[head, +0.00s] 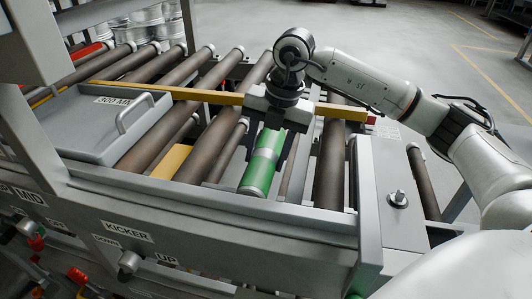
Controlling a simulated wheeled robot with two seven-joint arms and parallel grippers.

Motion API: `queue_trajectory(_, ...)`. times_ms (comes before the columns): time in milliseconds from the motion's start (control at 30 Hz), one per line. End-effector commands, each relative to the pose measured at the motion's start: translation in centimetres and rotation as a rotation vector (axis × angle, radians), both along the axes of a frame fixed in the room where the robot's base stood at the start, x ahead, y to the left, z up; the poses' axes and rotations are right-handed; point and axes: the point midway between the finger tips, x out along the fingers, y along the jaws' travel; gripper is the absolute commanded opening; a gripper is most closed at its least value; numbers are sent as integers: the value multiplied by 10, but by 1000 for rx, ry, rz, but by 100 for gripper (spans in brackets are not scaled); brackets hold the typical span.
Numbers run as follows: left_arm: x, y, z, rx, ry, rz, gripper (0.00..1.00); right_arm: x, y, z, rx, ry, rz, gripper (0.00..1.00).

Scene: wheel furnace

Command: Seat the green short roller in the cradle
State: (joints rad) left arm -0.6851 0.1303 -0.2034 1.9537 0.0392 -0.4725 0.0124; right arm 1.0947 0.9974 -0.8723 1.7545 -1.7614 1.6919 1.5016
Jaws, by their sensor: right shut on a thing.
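The green short roller (257,178) has a pale grey band round its middle. It lies lengthwise between brown conveyor rollers, with its near end close to the front rail. My right gripper (268,146) comes down from above and is shut on the roller towards its far end. The fingers and wrist hide that far end. The cradle cannot be made out clearly under the roller, so I cannot tell whether the roller rests in it or hangs just above. My left gripper is not in view.
Brown rollers (331,165) flank the green one. A yellow bar (215,97) crosses the conveyor behind it. A grey lidded plate with a handle (95,130) covers the left part. The front panel (210,225) carries KICKER levers. Metal drums (140,22) stand at the back left.

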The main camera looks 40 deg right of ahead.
Motion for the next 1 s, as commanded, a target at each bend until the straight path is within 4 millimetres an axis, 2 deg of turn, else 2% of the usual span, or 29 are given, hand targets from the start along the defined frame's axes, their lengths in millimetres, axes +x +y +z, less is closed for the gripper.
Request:
queue_trajectory(833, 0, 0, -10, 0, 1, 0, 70, 1, 0, -13, 2, -6, -1, 0)
queue_trajectory(867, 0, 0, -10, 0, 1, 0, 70, 1, 0, -12, 2, -6, -1, 51)
queue_trajectory(967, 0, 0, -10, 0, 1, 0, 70, 1, 0, -13, 1, -4, 0, 68)
queue_trajectory(1000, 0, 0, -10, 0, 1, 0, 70, 1, 0, -13, 1, -4, 0, 68)
